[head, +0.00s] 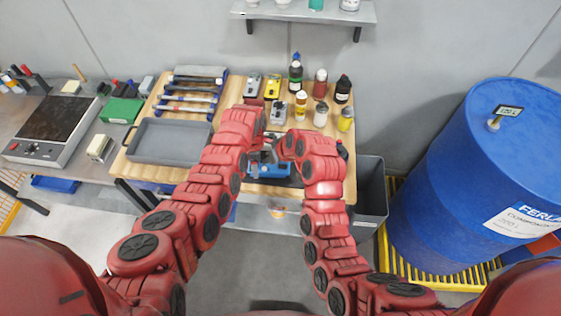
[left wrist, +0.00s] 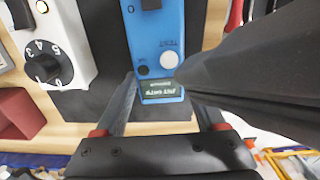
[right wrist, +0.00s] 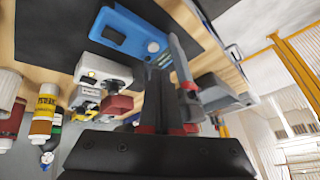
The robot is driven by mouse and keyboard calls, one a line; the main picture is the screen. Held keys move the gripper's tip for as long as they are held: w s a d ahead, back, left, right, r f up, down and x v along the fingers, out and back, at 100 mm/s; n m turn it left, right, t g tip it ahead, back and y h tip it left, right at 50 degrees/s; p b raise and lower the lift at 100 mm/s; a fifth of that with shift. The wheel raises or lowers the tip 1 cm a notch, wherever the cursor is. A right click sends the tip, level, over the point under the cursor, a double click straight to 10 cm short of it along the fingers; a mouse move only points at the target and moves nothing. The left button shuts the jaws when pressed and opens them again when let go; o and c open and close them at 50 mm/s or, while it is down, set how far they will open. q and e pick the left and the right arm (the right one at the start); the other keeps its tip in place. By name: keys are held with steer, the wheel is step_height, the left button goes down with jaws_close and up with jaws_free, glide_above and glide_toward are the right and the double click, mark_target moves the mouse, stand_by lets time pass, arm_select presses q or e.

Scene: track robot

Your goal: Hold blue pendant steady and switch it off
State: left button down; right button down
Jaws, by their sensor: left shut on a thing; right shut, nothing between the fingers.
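The blue pendant (head: 265,171) lies on a dark mat near the front of the wooden board. In the left wrist view the pendant (left wrist: 155,35) shows a round white button (left wrist: 169,60), a small black button (left wrist: 144,70) and a dark label at its end. My left gripper (left wrist: 160,95) is shut on the pendant's end, one finger on each side. My right gripper (right wrist: 166,65) is shut and empty, its tips close to the white button. I cannot tell whether they touch it. In the head view my arms partly hide the pendant.
A white box with a numbered dial (left wrist: 50,45) sits beside the pendant. Several bottles (head: 320,115) stand at the back right of the board. A grey tray (head: 145,153) is at left. A blue drum (head: 450,190) stands right of the table.

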steer(key=s+d+r+m+t+h, duration=0.4)
steer(key=s+d+r+m+t, duration=0.1)
steer(key=s+r+m, duration=0.1)
steer(key=shift+m+t, duration=0.3)
steer(key=shift+m, duration=0.5)
steer(key=shift+w, duration=0.1)
glide_above(281, 171)
steer(key=f, duration=0.7)
steer(key=shift+d, duration=0.25)
steer(key=f, duration=0.2)
steer(key=shift+a+f, duration=0.2)
steer(key=shift+f, duration=0.15)
steer(key=shift+a+f, duration=0.1)
steer(key=shift+f, duration=0.5)
